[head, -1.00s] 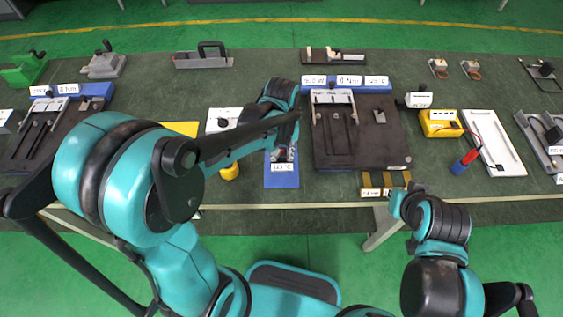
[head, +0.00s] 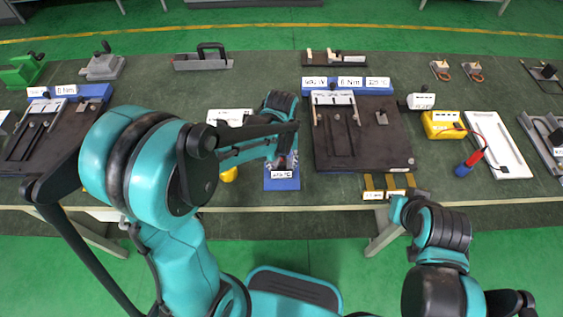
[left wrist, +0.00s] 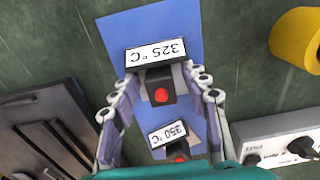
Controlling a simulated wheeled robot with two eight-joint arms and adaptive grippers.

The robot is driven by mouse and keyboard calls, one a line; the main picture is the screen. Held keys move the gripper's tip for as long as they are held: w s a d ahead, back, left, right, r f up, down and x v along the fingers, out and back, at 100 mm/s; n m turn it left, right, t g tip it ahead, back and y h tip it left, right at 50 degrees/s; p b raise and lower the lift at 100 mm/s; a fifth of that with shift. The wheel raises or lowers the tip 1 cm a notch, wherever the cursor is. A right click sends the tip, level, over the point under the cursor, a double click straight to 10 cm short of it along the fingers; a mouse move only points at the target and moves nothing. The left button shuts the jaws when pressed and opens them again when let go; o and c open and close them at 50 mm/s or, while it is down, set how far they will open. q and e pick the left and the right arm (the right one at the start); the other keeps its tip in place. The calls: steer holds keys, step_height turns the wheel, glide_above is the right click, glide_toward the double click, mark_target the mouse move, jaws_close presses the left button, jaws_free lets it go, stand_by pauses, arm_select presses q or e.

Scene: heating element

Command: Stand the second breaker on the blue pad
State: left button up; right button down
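The blue pad (head: 283,184) lies on the bench left of the dark plate. In the left wrist view the pad (left wrist: 184,28) carries two dark breakers with red buttons. One breaker (left wrist: 161,95), labelled 325 °C, appears upright between my fingertips; the other (left wrist: 176,153), labelled 350 °C, is nearer my palm and partly hidden. My left gripper (left wrist: 161,77) straddles the 325 °C breaker, with narrow gaps seeming to show at its sides. In the head view my left gripper (head: 283,155) is over the pad, largely hidden by its wrist. My right gripper (head: 416,197) is partly seen at the bench's front edge.
The dark plate (head: 392,150) with a blue label block stands right of the pad. A yellow cylinder (head: 229,174) and a white control box (head: 228,116) are to its left. A yellow meter (head: 441,125) is farther right. Small brass pieces (head: 388,187) lie near the front edge.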

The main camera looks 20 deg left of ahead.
arm_select(q)
steer(key=shift+r, duration=0.1)
steer(key=shift+r, duration=0.3)
step_height(320, 180, up, 12)
steer(key=f+p, duration=0.1)
steer(key=p, duration=0.4)
steer(key=s+a+r+m+t, duration=0.1)
steer(key=s+a+r+t, duration=0.1)
steer(key=s, duration=0.3)
steer(key=s+a+r+m+t, duration=0.2)
steer(key=s+t, duration=0.3)
steer(key=shift+s+a+r, duration=0.15)
steer(key=shift+a+r, duration=0.2)
steer(key=shift+f+b, duration=0.35)
steer(key=shift+b, duration=0.2)
